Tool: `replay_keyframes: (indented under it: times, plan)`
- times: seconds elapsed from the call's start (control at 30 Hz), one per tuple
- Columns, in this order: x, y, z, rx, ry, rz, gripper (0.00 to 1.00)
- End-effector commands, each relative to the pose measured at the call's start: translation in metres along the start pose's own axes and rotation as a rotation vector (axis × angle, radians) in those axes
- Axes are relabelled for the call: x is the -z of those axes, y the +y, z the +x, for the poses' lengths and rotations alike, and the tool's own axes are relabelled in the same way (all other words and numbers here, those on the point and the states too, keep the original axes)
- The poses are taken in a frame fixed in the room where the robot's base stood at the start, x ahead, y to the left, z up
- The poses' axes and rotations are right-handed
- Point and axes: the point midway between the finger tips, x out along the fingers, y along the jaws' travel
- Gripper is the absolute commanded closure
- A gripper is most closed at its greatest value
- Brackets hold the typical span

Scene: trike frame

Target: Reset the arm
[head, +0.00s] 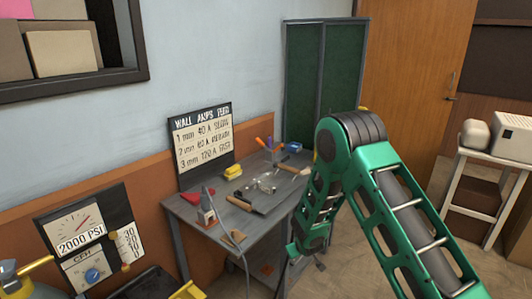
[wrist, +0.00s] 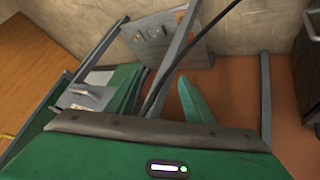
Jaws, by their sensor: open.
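My green arm (head: 405,215) rises from the lower right of the head view, bends at a dark round joint, and its forearm hangs down in front of the workbench's right side. My gripper (head: 304,250) is at the low end of that forearm, open, beside the bench's front right edge. Its fingertips are small and hard to make out, and I see nothing held in it. The wrist view is tilted; a green body with a dark rim and a small light fills its bottom.
A grey workbench (head: 236,215) bears tools, a yellow block (head: 232,171) and a red-grey tool (head: 207,207). A gauge panel (head: 92,240) stands at lower left. A green screen (head: 323,80) and a wooden door (head: 420,60) are behind. A white stand (head: 461,185) is at right.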

Motion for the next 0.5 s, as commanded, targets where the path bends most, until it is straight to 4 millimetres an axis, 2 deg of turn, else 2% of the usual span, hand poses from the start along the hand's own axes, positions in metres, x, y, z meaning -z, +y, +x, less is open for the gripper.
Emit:
replay_keyframes:
  times: [0.03, 0.2, 0.37, 0.5]
  plan:
    - [0.005, 0.025, -0.017, -0.02, -0.021, 0.027, 0.52]
    - [0.004, 0.092, -0.07, -0.072, -0.114, 0.109, 0.52]
    - [-0.009, 0.147, -0.125, -0.111, -0.2, 0.194, 0.52]
    - [-0.026, 0.187, -0.178, -0.137, -0.274, 0.273, 0.52]
